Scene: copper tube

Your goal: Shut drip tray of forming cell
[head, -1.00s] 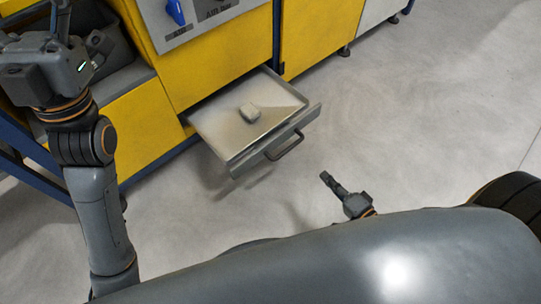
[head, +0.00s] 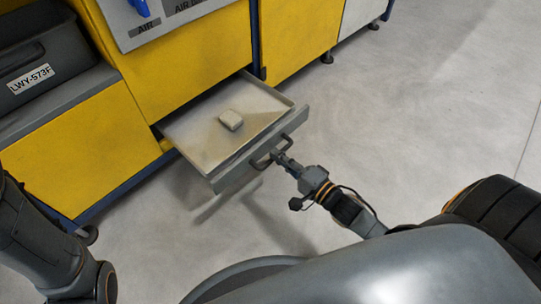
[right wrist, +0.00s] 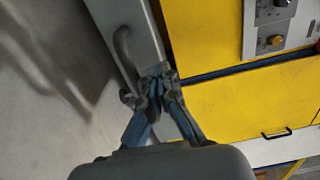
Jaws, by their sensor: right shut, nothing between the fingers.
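The drip tray (head: 197,150) is a grey drawer pulled out from the yellow forming cell (head: 180,70), low above the floor. A small pale block (head: 231,120) lies in it. Its front carries a dark bar handle (head: 262,163), which also shows in the right wrist view (right wrist: 122,48). My right gripper (head: 280,157) is shut and empty, with its fingertips at the tray front beside the handle; I cannot tell if they touch. In the right wrist view its fingers (right wrist: 155,78) meet close to the handle's end. My left gripper is out of view; only my left arm shows at lower left.
A dark bin labelled LWY-573F (head: 40,60) stands on a ledge at left. A control panel with a blue knob (head: 140,7) is above the tray. The grey floor (head: 400,110) to the right is clear.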

